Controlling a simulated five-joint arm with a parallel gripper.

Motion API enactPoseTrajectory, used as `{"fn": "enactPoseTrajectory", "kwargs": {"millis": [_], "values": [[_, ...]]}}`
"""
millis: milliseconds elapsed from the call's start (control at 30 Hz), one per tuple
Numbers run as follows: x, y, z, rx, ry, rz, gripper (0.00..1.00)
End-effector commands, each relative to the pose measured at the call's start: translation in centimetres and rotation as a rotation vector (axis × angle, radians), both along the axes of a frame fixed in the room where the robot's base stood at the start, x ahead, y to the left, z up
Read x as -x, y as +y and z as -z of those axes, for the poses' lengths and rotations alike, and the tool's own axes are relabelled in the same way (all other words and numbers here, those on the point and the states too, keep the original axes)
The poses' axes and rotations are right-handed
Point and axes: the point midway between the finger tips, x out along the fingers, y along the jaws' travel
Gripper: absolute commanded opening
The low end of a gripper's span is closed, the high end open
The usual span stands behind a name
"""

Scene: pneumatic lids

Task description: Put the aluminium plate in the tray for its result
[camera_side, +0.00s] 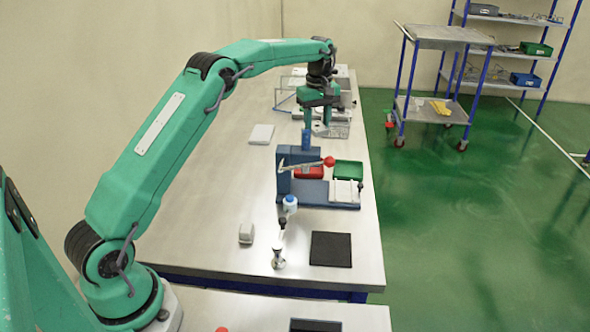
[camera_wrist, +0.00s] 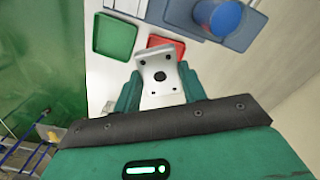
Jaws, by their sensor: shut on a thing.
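The aluminium plate (camera_wrist: 160,82) is a pale square with a dark centre hole and small corner holes. In the wrist view it sits between the two green fingers of my gripper (camera_wrist: 161,90), which are shut on it. In the side view my gripper (camera_side: 318,122) is over the far part of the table, beyond the trays; the plate is hard to make out there. A green tray (camera_wrist: 115,36) and a red tray (camera_wrist: 168,44) lie ahead of the plate in the wrist view. In the side view the red tray (camera_side: 309,173) is left of the green tray (camera_side: 348,170); both look empty.
A blue lever fixture (camera_side: 318,192) with a red knob stands just in front of the trays. A bottle (camera_side: 290,204), a black mat (camera_side: 331,249) and a small grey block (camera_side: 246,233) are nearer. A pale flat box (camera_side: 262,134) lies left. The table's left side is clear.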

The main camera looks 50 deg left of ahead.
Motion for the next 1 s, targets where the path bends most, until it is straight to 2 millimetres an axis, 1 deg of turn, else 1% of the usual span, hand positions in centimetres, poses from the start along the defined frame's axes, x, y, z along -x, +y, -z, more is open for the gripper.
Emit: {"fn": "enactPoseTrajectory", "kwargs": {"millis": [33, 100, 200, 333, 500, 633, 733, 867, 1000], "values": [[-0.4, 1.0, 1.2, 0.001, 0.001, -0.051, 0.16], [-0.7, 2.0, 2.4, 0.000, 0.001, -0.116, 0.16], [-1.1, 3.2, 3.9, 0.000, 0.001, -0.192, 0.16], [-1.4, 4.2, 5.1, 0.000, -0.001, -0.258, 0.16], [-1.5, 4.7, 5.7, -0.001, -0.002, -0.291, 0.16], [-1.5, 4.7, 5.9, -0.001, -0.002, -0.292, 0.16], [-1.5, 4.7, 6.4, 0.000, 0.000, -0.291, 0.16], [-1.5, 4.7, 7.8, 0.000, 0.001, -0.290, 0.16], [-1.4, 4.7, 9.6, 0.000, 0.002, -0.289, 0.16]]}}
